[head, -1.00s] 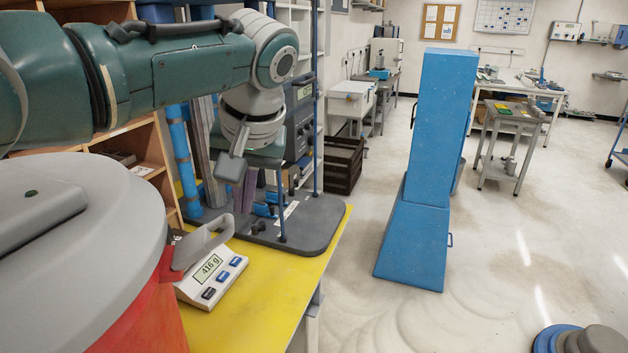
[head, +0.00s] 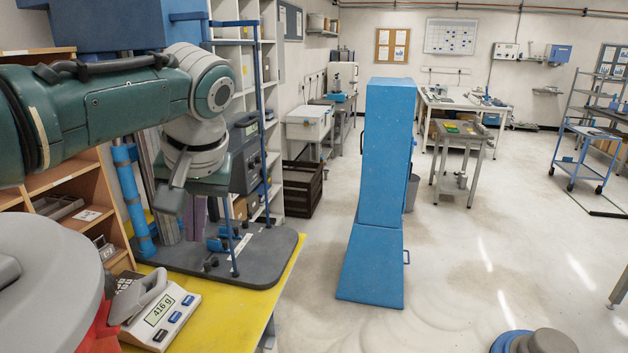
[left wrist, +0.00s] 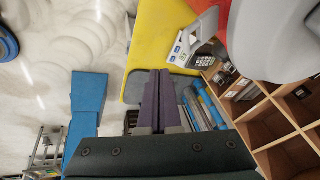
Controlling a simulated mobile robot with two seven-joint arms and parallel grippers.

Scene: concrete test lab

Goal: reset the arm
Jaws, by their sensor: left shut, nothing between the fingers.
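My left arm crosses the head view from the left, and its wrist bends down over the yellow table (head: 205,322). My left gripper (head: 197,220) points down with purple fingers, partly covered by the wrist parts and set against a dark grey stand. In the left wrist view its two purple fingers (left wrist: 159,78) lie side by side, shut, with nothing between them. My right gripper is in neither view.
A scale (head: 172,318) showing 416 g stands on the table with a grey bent piece at it. The dark-based stand (head: 268,262) with blue posts is close to the gripper. A tall blue column (head: 385,170) stands on open floor to the right.

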